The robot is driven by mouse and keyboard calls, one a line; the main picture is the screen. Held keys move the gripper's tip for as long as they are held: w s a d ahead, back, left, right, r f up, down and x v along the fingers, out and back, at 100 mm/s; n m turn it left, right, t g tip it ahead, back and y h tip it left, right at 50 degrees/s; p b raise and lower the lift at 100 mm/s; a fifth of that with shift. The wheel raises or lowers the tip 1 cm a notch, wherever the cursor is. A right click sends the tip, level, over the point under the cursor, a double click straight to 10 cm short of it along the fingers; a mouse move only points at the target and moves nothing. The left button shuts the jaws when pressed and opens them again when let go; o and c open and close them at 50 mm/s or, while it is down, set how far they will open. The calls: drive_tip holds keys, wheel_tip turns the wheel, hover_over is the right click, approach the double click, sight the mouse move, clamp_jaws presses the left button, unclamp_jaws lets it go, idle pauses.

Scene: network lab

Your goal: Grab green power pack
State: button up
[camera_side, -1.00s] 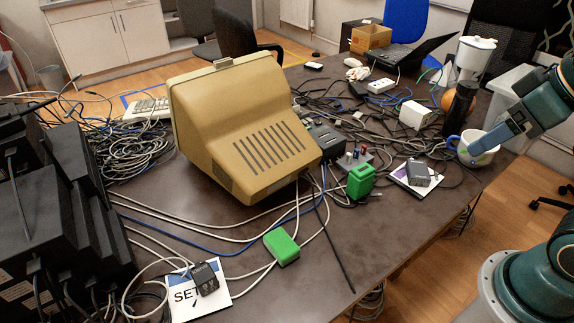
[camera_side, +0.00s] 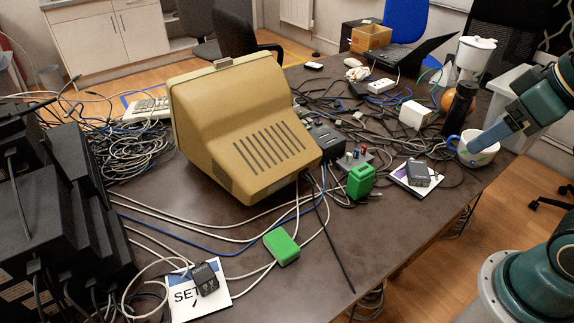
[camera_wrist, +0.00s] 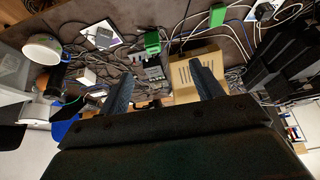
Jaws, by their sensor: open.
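Two green blocks lie on the dark table. One green block (camera_side: 281,247) lies flat near the front edge, with white cables close by. The other green block (camera_side: 361,181) stands more upright beside a dark box with colored knobs. In the wrist view the flat block (camera_wrist: 217,15) is at the top edge and the upright one (camera_wrist: 152,42) is above the space between my fingers. My gripper (camera_wrist: 160,84) is open and empty, its two fingers spread apart. In the side view my gripper (camera_side: 474,150) overlaps the mug at right, away from both blocks.
A beige monitor (camera_side: 245,135) stands at the table's middle. A white mug (camera_side: 480,157), a black bottle (camera_side: 461,102) and a grey adapter (camera_side: 418,173) on a card are at right. Black boxes (camera_side: 50,205) fill the left. Cables spread widely; the front right table is clear.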

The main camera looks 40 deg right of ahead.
drive_tip(key=w, duration=0.1)
drive_tip(key=m+g+y, duration=0.5)
drive_tip(key=m, duration=1.3)
hover_over(367, 166)
drive_tip(key=d, duration=0.3)
wheel_tip(367, 166, down, 21)
drive_tip(key=shift+r, duration=0.15)
drive_tip(key=shift+d, duration=0.1)
drive_tip(key=shift+h, duration=0.3)
drive_tip(key=shift+s+x, duration=0.2)
drive_tip(key=shift+x, duration=4.05)
